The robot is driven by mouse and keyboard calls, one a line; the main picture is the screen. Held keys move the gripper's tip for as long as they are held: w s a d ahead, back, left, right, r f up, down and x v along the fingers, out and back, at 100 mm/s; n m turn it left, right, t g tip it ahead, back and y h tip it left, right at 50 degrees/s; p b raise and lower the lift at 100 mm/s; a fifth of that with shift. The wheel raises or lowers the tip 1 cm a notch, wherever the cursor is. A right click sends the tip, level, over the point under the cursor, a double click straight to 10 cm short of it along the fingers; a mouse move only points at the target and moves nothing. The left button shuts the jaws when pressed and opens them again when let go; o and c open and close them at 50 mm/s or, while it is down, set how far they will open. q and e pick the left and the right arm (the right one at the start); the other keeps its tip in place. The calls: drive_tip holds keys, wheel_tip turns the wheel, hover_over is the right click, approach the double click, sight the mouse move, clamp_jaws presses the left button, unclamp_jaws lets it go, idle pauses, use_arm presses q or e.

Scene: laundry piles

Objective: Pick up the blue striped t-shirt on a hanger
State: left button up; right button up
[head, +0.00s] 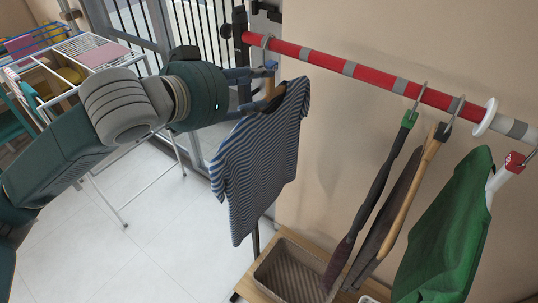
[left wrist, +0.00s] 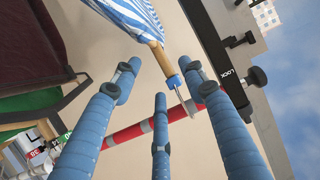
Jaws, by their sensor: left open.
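The navy and white striped t-shirt (head: 258,160) hangs on a wooden hanger (head: 275,93) at the left end of the rail. The shirt also shows at the top of the left wrist view (left wrist: 128,18). My left gripper (head: 258,88) is open at the hanger's neck. In the left wrist view, its blue fingers (left wrist: 160,85) spread around the wooden hanger (left wrist: 163,62), its blue collar and its metal hook. I cannot tell whether any finger touches it. My right gripper is not in view.
The red and grey rail (head: 378,77) runs from upper left to right. Other hangers hold dark garments and a green garment (head: 446,230). A wicker basket (head: 283,273) stands below on a wooden shelf. A drying rack (head: 95,53) stands at the left, by a barred glass door.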

sight(269, 81)
use_arm(q)
drive_tip(key=shift+w+d+f, duration=0.25)
drive_tip(key=shift+w+d, duration=0.1)
drive_tip(key=shift+w, duration=0.05)
drive_tip(key=shift+w+d, duration=0.25)
drive_tip(key=shift+w, duration=0.05)
drive_tip(key=p+x, duration=0.2)
drive_tip(key=x, duration=0.2)
drive_tip(key=shift+w+d+r, duration=0.1)
drive_tip(key=shift+w+r, duration=0.05)
drive_tip(key=shift+w, duration=0.1)
drive_tip(key=shift+w+d, duration=0.15)
drive_tip(key=shift+w, duration=0.1)
drive_tip(key=shift+f, duration=0.25)
drive_tip(key=shift+c, duration=0.8)
clamp_jaws()
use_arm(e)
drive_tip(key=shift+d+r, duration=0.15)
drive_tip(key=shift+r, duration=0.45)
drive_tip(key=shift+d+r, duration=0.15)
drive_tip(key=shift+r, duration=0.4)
use_arm(q)
drive_tip(key=shift+r, duration=0.15)
